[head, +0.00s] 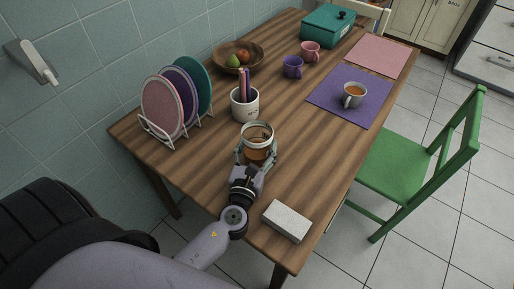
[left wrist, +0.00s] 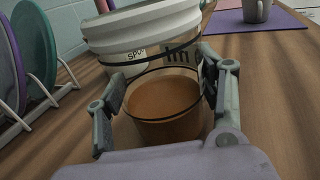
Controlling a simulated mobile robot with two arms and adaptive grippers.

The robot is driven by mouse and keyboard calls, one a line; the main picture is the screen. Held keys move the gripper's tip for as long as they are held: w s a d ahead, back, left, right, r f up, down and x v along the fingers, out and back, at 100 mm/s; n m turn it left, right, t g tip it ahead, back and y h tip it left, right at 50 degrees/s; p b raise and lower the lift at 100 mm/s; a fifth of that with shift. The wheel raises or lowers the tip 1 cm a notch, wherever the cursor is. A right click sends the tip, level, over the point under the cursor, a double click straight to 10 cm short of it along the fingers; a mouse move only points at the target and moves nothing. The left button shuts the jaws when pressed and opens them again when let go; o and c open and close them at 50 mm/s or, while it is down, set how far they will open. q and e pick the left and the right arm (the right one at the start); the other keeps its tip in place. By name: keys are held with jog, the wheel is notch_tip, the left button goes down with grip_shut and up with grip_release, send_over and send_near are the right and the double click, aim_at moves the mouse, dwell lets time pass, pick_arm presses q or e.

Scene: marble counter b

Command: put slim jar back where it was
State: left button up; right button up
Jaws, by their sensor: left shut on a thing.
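The slim jar (head: 258,145) is clear glass with brown contents. It stands upright, near the middle of the wooden table (head: 205,165). My left gripper (head: 257,154) is shut around it, one finger on each side. In the left wrist view the jar (left wrist: 165,103) sits between the fingers of the gripper (left wrist: 163,88), with the white pot behind it. I cannot tell whether the jar's base touches the table. My right gripper is not in view.
A white pot (head: 245,106) with utensils stands just behind the jar. A plate rack (head: 162,134) is at left, a fruit bowl (head: 240,68) behind. A white box (head: 287,221) lies near the front edge. A grey mug (head: 353,100) sits on a purple mat (head: 327,102). Table right of the jar is clear.

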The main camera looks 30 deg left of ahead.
pick_arm(q)
jog(key=shift+r, duration=0.1)
jog(key=o, duration=1.6)
jog(key=shift+f, duration=0.2)
jog(key=shift+s+r, duration=0.1)
jog(key=shift+r, duration=0.05)
jog(key=b+v, duration=0.2)
jog(key=v, duration=0.8)
jog(key=shift+s+d, duration=0.1)
jog(key=shift+s, duration=0.25)
jog(key=shift+s+d+b, duration=0.15)
jog(key=shift+s+b, duration=0.15)
jog(key=shift+s, duration=0.25)
